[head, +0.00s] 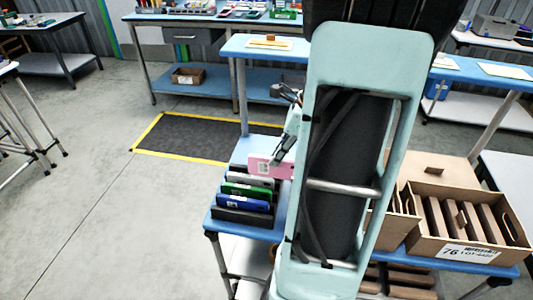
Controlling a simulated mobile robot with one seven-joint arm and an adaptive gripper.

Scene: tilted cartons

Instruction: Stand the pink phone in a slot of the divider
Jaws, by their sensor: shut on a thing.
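The pink phone (261,168) is in my gripper (279,154), held on its edge with a pale label facing me. It is above and behind the far end of the divider, and my arm hides its right part. My gripper is shut on the phone's upper side. The black divider (243,216) stands on the blue table at lower centre. It holds a green item (246,191), a blue item (243,203) and a whitish item (249,181) in its slots. I cannot tell whether the phone touches the divider.
Cardboard cartons (468,247) with dividers and a numbered label stand on the table to the right. My own arm column blocks the middle of the view. A blue table surface (255,148) is bare behind the phone. A black mat (190,140) with yellow edges lies on the floor.

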